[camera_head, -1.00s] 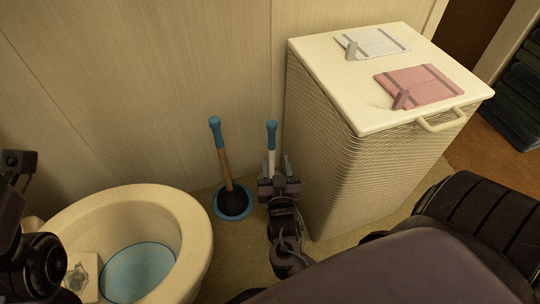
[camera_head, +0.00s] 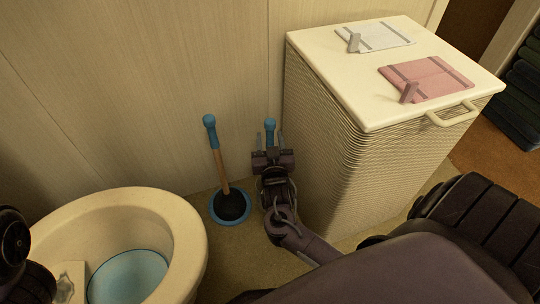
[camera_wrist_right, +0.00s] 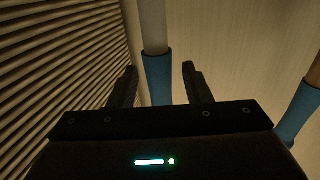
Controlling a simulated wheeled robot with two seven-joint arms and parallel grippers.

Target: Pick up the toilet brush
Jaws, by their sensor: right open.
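The toilet brush (camera_head: 270,125) stands upright by the back wall, beside the hamper, with a blue grip and a white shaft. In the head view only its top shows; my right gripper and arm hide the rest. My right gripper (camera_head: 269,140) is open, with its fingers at the height of the blue grip. In the right wrist view, the brush's blue grip (camera_wrist_right: 157,72) lies between the two spread fingers (camera_wrist_right: 160,83), apart from both. My left gripper is out of view; only dark parts of my left arm show at the left edge.
A plunger (camera_head: 231,205) with a wooden shaft and blue grip stands close on the left, in a blue-rimmed base. A toilet bowl (camera_head: 185,235) is at lower left. A ribbed hamper (camera_head: 335,150) with a cream lid, carrying two flat items, stands close on the right.

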